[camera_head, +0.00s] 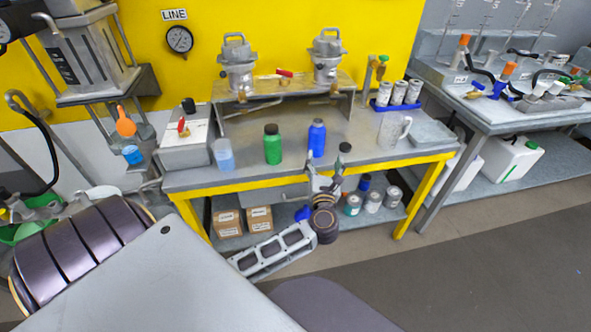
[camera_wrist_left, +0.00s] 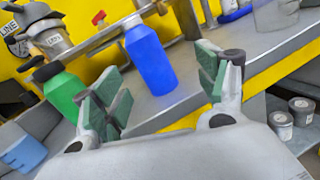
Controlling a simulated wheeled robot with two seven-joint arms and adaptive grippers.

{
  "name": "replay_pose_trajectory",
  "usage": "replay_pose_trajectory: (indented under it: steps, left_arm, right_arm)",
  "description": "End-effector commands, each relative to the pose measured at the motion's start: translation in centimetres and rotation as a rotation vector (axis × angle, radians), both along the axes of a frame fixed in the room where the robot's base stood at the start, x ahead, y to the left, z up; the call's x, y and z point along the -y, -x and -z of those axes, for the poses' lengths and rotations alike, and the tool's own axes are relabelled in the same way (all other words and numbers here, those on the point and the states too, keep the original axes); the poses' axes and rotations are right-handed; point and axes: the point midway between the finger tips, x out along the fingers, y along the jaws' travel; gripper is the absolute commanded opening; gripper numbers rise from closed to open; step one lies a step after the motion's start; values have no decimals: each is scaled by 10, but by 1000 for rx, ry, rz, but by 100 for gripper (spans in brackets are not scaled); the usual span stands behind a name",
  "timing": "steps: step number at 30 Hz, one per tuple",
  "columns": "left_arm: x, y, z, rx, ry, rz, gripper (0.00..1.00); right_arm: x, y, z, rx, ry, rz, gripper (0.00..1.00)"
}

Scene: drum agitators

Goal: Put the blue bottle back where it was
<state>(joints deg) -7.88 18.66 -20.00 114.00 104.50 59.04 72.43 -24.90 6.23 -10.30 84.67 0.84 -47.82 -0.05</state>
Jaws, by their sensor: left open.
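The blue bottle (camera_head: 316,138) stands upright on the grey workbench (camera_head: 365,152), to the right of the green bottle (camera_head: 272,147). My left gripper (camera_head: 325,180) is open and empty at the front edge of the bench, just in front of the blue bottle and apart from it. In the left wrist view the blue bottle (camera_wrist_left: 151,62) shows beyond and between the open green-padded fingers (camera_wrist_left: 163,85). The green bottle (camera_wrist_left: 63,92) is partly hidden behind the left finger there. My right gripper is not in view.
A light-blue cup (camera_head: 223,155) stands left of the green bottle. A clear jug (camera_head: 392,130) stands to the right. A raised stand (camera_head: 285,95) carries metal pots behind. Boxes (camera_head: 243,221) and several cans (camera_head: 373,202) sit on the shelf below.

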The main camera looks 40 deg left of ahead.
Motion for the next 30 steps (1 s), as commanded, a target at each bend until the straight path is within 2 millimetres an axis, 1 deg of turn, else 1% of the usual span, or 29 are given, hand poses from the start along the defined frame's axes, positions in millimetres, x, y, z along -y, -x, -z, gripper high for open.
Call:
replay_pose_trajectory:
  steps: [5, 8, 11, 14, 20, 23, 24, 26, 27, 29, 30]
  left_arm:
    - [22, -9, 7, -56, -259, 97, 73]
    - [39, -13, 16, -97, -430, 159, 73]
    - [57, -16, 29, -142, -600, 222, 73]
    - [76, -17, 46, -191, -770, 289, 73]
    - [113, -12, 95, -299, -1112, 433, 73]
    - [129, -5, 126, -356, -1282, 512, 73]
    - [135, -1, 140, -379, -1350, 546, 73]
    - [144, 5, 160, -413, -1451, 598, 73]
    - [149, 10, 175, -436, -1518, 636, 73]
    - [155, 18, 198, -470, -1615, 693, 73]
    - [159, 25, 214, -492, -1682, 733, 73]
  right_arm:
    - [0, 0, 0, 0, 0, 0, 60]
    - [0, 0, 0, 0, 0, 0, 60]
    - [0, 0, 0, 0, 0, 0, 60]
    - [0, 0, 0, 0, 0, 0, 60]
    - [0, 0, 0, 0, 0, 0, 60]
    - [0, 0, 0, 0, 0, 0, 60]
    - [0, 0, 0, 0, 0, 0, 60]
    - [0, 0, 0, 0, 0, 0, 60]
    - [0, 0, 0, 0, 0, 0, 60]
    - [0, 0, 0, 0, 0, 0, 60]
    - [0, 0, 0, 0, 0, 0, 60]
